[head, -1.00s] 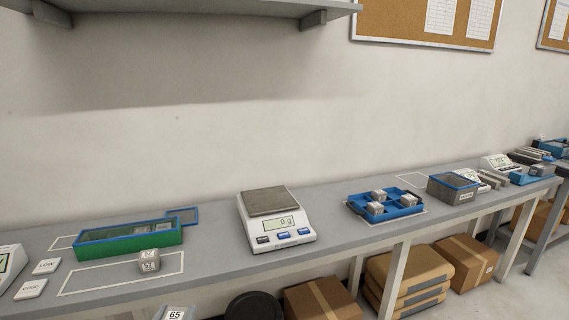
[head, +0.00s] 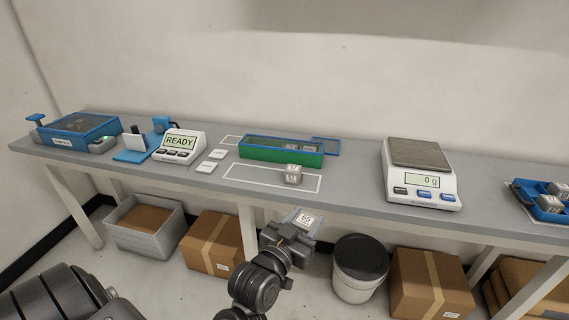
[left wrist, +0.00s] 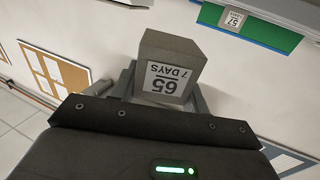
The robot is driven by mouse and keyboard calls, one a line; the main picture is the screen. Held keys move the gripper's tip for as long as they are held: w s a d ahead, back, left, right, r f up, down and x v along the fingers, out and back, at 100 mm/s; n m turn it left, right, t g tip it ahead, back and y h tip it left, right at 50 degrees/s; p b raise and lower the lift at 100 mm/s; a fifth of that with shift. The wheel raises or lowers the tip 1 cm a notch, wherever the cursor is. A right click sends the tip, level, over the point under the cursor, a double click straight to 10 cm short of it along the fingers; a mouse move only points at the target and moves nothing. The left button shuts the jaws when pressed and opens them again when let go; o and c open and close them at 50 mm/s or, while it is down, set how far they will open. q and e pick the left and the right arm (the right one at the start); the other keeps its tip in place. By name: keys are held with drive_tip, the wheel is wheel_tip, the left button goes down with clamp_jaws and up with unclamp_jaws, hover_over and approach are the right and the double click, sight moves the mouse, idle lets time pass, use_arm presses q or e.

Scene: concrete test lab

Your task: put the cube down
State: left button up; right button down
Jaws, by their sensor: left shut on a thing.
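A grey concrete cube labelled 65, 7 DAYS (left wrist: 171,68) is held between the fingers of my left gripper in the left wrist view. In the head view my left gripper (head: 296,230) is in front of the bench's front edge, with the cube's labelled face (head: 305,220) showing at its tip. The gripper is shut on the cube, below and in front of a white outlined rectangle on the bench. Another grey cube (head: 293,174) sits in that rectangle. My right gripper is not in view.
The grey bench (head: 345,195) holds a green and blue tray (head: 280,153), a scale reading 0 g (head: 420,175), a READY display (head: 180,146) and two small cards. A blue tray with cubes (head: 550,200) stands at the right. Boxes and a bin are below.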

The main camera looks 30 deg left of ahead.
use_arm(q)
drive_tip(key=w+a+r+n+y, duration=0.1)
drive_tip(key=w+a+r+y, duration=0.1)
drive_tip(key=a, duration=0.8)
drive_tip(key=w+a+r+n+g+y+b, duration=0.1)
drive_tip(key=w+a+r, duration=0.4)
drive_tip(key=a, duration=0.5)
drive_tip(key=shift+w+a+r+n+y, duration=0.2)
drive_tip(key=shift+w+n+y, duration=0.3)
drive_tip(key=shift+n+y, duration=0.5)
drive_tip(key=w+a+f, duration=0.2)
drive_tip(key=w, duration=0.1)
drive_tip(key=w+a+f, duration=0.3)
drive_tip(key=w, duration=0.1)
drive_tip(key=w+a+f, duration=0.2)
drive_tip(key=w+f, duration=0.1)
drive_tip(key=shift+w+a+f, duration=0.15)
drive_tip(key=shift+a+f, duration=0.1)
drive_tip(key=shift+a, duration=0.1)
drive_tip(key=shift+w+a+f+p, duration=0.1)
drive_tip(key=shift+w+f+p, duration=0.1)
drive_tip(key=shift+f, duration=0.35)
drive_tip(key=shift+w+a+f+p, duration=0.15)
drive_tip(key=shift+f, duration=0.4)
drive_tip(key=shift+w+a+f+p, duration=0.1)
drive_tip(key=shift+w+f+p, duration=0.1)
drive_tip(key=shift+f, duration=0.35)
drive_tip(key=shift+s+f, duration=0.15)
drive_tip(key=shift+f, duration=0.2)
drive_tip(key=shift+f, duration=0.1)
